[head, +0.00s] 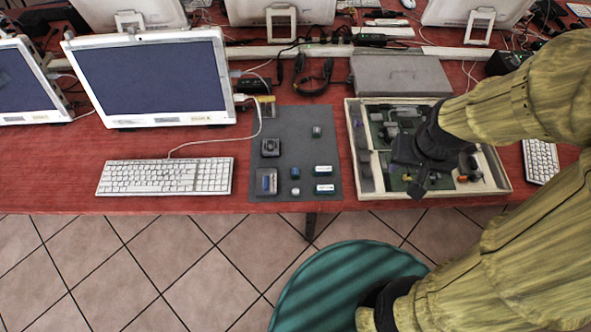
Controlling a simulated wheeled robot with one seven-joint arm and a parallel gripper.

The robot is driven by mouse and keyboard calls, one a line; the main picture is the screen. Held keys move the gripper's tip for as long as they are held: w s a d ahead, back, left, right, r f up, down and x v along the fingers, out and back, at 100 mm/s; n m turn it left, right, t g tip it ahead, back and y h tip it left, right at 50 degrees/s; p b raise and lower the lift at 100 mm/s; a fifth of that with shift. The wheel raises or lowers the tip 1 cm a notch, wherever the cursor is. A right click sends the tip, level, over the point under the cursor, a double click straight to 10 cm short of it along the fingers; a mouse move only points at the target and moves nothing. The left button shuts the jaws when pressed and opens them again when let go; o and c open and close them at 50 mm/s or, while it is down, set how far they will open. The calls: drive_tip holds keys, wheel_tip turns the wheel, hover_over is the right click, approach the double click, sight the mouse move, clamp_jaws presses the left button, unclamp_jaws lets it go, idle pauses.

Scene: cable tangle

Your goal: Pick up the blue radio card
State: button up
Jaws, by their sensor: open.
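My gripper (416,185) hangs over the wooden tray (431,194) at the right, with its fingers pointing down; it is open. Whether its fingertips touch anything in the tray cannot be told. A small dark blue card-like piece (266,183) lies at the front left of the grey mat (285,120), well to the left of my gripper. I cannot tell for sure that it is the blue radio card. My gripper and arm hide part of the tray's contents.
A grey lidded box (400,75) stands behind the tray, black cables (313,80) behind the mat. A keyboard (165,177) and monitor (150,78) stand left.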

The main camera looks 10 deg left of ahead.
drive_tip(key=w+a, duration=0.5)
drive_tip(key=a, duration=0.1)
drive_tip(key=n+g, duration=0.3)
hover_over(295, 170)
wheel_tip(295, 170, down, 6)
drive_tip(key=shift+r+p, duration=0.1)
drive_tip(key=shift+p, duration=0.25)
wheel_tip(295, 170, down, 12)
drive_tip(key=shift+f+p, duration=0.15)
drive_tip(key=shift+p, duration=0.3)
